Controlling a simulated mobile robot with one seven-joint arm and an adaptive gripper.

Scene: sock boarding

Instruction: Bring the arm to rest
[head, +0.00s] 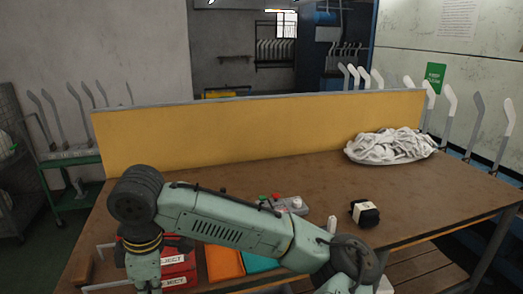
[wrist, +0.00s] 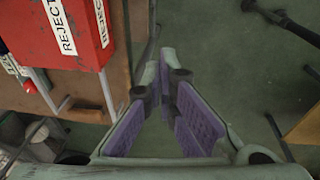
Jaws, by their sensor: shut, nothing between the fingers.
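My gripper (wrist: 165,72) shows in the wrist view with its two purple-padded fingers converging to their tips, shut and empty. It points down past the table's edge over the green floor, to the right of a red bin (wrist: 88,32) marked REJECT. In the head view my green arm (head: 225,218) stretches across the front of the table, from the lower right to an elbow at the left. From there it bends down, and the gripper itself is out of that frame.
The brown table (head: 300,185) has a yellow back panel (head: 260,135). On it are a heap of white socks (head: 390,146), a dark banded bundle (head: 364,213), a button box (head: 290,205), and red (head: 180,266), orange (head: 222,263) and teal (head: 258,263) containers. Sock boards (head: 478,125) stand at the right.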

